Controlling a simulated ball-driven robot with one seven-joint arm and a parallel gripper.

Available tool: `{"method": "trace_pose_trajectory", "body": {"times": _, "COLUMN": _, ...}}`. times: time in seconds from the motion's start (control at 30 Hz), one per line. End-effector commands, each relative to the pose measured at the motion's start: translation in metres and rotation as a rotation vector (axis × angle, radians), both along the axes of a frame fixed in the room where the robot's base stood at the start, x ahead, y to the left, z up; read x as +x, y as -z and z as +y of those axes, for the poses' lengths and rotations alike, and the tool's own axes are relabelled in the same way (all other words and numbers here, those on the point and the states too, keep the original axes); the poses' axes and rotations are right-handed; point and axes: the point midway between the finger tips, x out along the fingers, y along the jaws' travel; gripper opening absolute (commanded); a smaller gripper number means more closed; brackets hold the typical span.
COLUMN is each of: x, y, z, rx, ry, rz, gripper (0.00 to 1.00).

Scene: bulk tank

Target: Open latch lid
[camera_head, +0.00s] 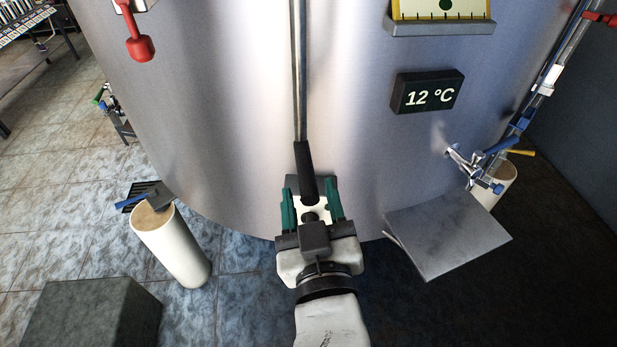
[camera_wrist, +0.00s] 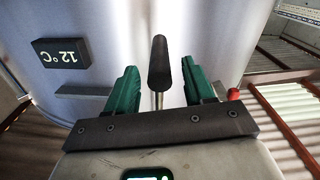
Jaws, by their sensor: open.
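A long metal rod (camera_head: 298,75) runs down the front of the steel tank (camera_head: 225,120) and ends in a black handle (camera_head: 304,165). The handle also shows in the wrist view (camera_wrist: 159,62), where it lies between my two green fingers. My gripper (camera_head: 312,200) is open, with one finger on each side of the handle and gaps visible in the wrist view (camera_wrist: 160,75). I cannot tell how deep the handle sits between the fingers. No lid or latch shows in either view; the rod's upper end is out of frame.
A "12 °C" display (camera_head: 427,92) and a gauge shelf (camera_head: 439,26) are on the tank to the right. A red-handled valve (camera_head: 138,42) hangs upper left. White posts (camera_head: 172,250) stand left and right. A grey slanted plate (camera_head: 448,233) and a dark block (camera_head: 92,315) flank my arm.

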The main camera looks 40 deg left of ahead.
Motion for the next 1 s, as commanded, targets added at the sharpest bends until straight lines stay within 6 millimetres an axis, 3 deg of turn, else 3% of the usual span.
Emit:
{"method": "trace_pose_trajectory", "body": {"times": 0.2, "x": 0.016, "y": -0.001, "z": 0.019, "rx": -0.001, "ry": 0.0, "rz": 0.001, "gripper": 0.53}}
{"method": "trace_pose_trajectory", "body": {"times": 0.6, "x": 0.02, "y": 0.0, "z": 0.023, "rx": 0.0, "ry": 0.0, "rz": 0.0, "gripper": 0.52}}
{"method": "trace_pose_trajectory", "body": {"times": 1.0, "x": 0.02, "y": 0.0, "z": 0.023, "rx": -0.001, "ry": 0.0, "rz": 0.001, "gripper": 0.13}}
